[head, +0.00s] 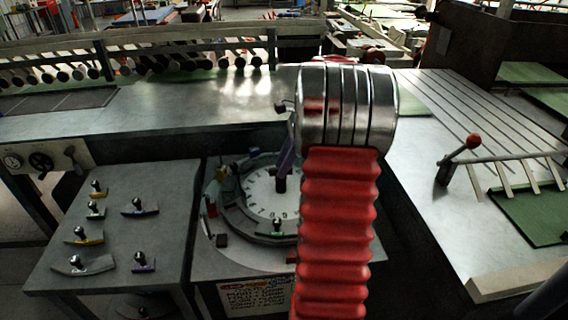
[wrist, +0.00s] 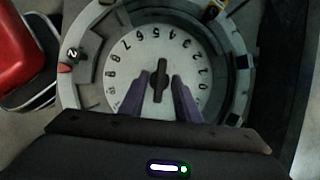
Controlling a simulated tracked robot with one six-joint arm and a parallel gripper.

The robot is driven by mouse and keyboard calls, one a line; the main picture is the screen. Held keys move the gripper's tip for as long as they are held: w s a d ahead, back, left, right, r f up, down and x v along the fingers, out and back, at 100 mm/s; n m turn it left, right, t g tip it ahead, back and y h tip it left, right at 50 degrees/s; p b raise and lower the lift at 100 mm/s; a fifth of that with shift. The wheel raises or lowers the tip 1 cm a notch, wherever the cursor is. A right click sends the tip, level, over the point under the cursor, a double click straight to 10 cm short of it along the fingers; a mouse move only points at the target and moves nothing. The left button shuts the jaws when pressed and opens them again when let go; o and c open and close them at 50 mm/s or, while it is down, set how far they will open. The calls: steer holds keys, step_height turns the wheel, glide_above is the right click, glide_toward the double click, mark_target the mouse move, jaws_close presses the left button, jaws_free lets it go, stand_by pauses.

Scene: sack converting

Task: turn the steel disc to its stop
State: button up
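The steel disc (head: 262,202) is a pale round dial with numbers, set inside a grey ring on the middle bench. It also shows in the wrist view (wrist: 185,55), with a dark upright bar handle (wrist: 158,82) at its centre. My gripper (wrist: 160,78) is over the disc, its two purple fingers on either side of the handle. Gaps show between the fingers and the handle, so it looks open. In the head view one purple finger of my gripper (head: 284,165) shows over the disc's centre. My red-sleeved arm hides the disc's right side there.
The ring (head: 250,232) carries coloured pieces, one of them green (head: 275,230). A side table (head: 115,225) at left holds several curved pieces with black knobs. A lever with a red ball (head: 473,142) stands at right. A printed label (head: 253,297) is on the bench front.

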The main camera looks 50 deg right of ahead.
jaws_close()
stand_by(0.4)
steer(key=shift+d, duration=0.15)
stand_by(0.4)
